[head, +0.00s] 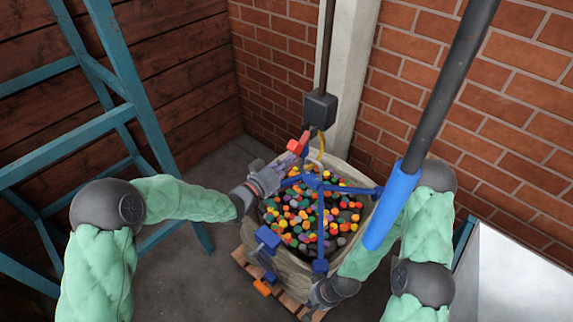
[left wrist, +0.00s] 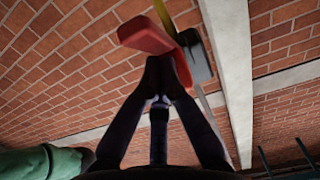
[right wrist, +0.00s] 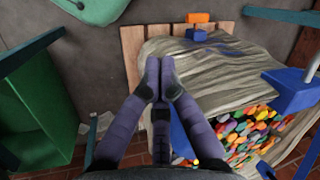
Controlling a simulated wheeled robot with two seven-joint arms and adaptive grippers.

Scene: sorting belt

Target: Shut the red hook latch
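The red hook latch (head: 298,144) is by the yellow hook (head: 321,146) under the dark hoist block (head: 320,109). In the left wrist view the red latch (left wrist: 150,36) lies across the tips of my left gripper (left wrist: 164,72), next to a dark grey part. Its fingers are together and appear to touch the latch; I see no clear grip around it. My left gripper (head: 288,158) is just below and left of the latch in the head view. My right gripper (right wrist: 160,78) is shut and empty by the bag's side, low in the head view (head: 314,298).
A bulk bag (head: 255,215) full of coloured pieces stands on a wooden pallet (head: 240,257). Blue straps (head: 320,225) cross over it. A blue-ended pole (head: 392,205) slants at the right. A teal frame (head: 135,75) stands at the left. Brick walls close off the back.

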